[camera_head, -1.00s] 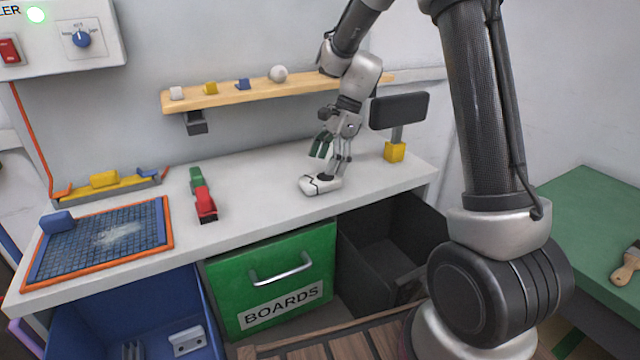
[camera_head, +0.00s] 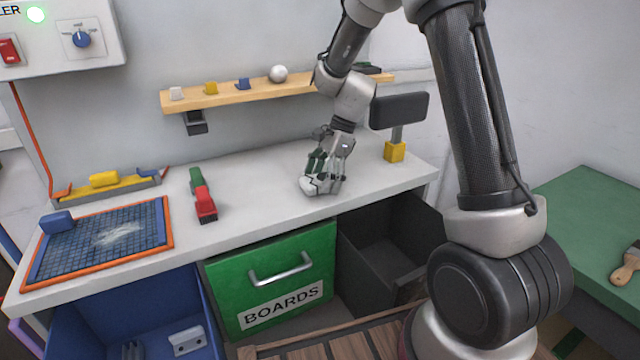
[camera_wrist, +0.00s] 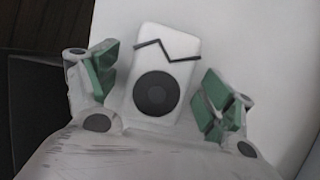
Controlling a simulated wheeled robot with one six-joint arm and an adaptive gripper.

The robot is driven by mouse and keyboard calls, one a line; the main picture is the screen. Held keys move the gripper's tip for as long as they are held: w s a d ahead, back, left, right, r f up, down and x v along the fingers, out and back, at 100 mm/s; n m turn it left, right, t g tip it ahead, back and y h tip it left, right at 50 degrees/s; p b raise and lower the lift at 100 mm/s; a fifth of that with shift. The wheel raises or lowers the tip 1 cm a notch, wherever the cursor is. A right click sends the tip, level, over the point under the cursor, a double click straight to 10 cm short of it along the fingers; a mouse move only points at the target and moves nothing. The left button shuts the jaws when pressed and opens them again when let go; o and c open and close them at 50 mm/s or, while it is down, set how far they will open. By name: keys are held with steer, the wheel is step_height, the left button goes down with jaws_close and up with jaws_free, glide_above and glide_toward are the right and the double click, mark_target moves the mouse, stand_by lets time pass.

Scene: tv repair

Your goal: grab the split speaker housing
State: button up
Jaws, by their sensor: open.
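The split speaker housing (camera_head: 307,186) is a small white block lying on the white workbench near its front edge. In the wrist view the housing (camera_wrist: 180,52) shows a dark zigzag crack near its far end and a round dark speaker disc. My gripper (camera_head: 322,186) is down at the housing in the head view and hides part of it. In the wrist view my gripper (camera_wrist: 155,85) is open, with one green-padded finger on each side of the housing. Gaps show between the pads and the housing's sides.
A red and green tool (camera_head: 203,200) lies left on the bench (camera_head: 262,190). A blue mat (camera_head: 90,245) with an orange rim lies further left. A black panel on a yellow block (camera_head: 395,151) stands to the right. Below are a green BOARDS drawer (camera_head: 240,300) and an open dark bin (camera_head: 385,280).

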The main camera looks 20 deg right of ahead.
stand_by(0.3)
steer(key=shift+s, duration=0.1)
steer(key=c, duration=1.1)
steer(key=shift+f, duration=0.1)
